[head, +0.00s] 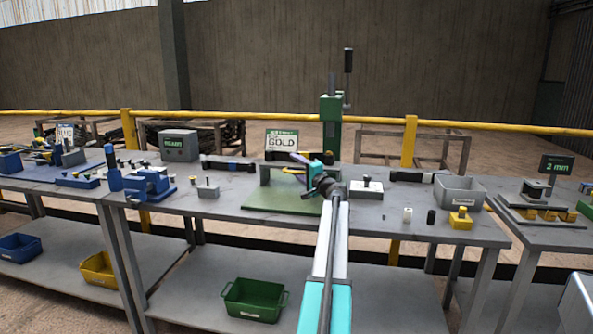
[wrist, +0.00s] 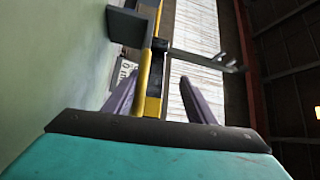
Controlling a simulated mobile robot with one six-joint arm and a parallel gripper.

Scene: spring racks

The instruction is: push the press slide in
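The green press (head: 331,122) with its tall black-knobbed lever stands at the back of the middle table. Its green base plate (head: 283,197) lies in front, and a grey block (head: 272,174) stands on the plate. A yellow-and-dark bar (wrist: 152,85) shows in the wrist view between my purple fingers; I take it for the press slide but cannot be sure. My gripper (head: 305,167) is in front of the press, above the plate. In the wrist view my gripper (wrist: 160,100) has its fingers apart, one each side of the bar. Whether they touch it is unclear.
A GOLD sign (head: 282,141) stands behind the plate. A blue vise (head: 148,184) is at left. A grey bin (head: 459,191) and a yellow block (head: 461,219) are at right. Small cylinders stand near the front edge. A green bin (head: 254,299) is on the lower shelf.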

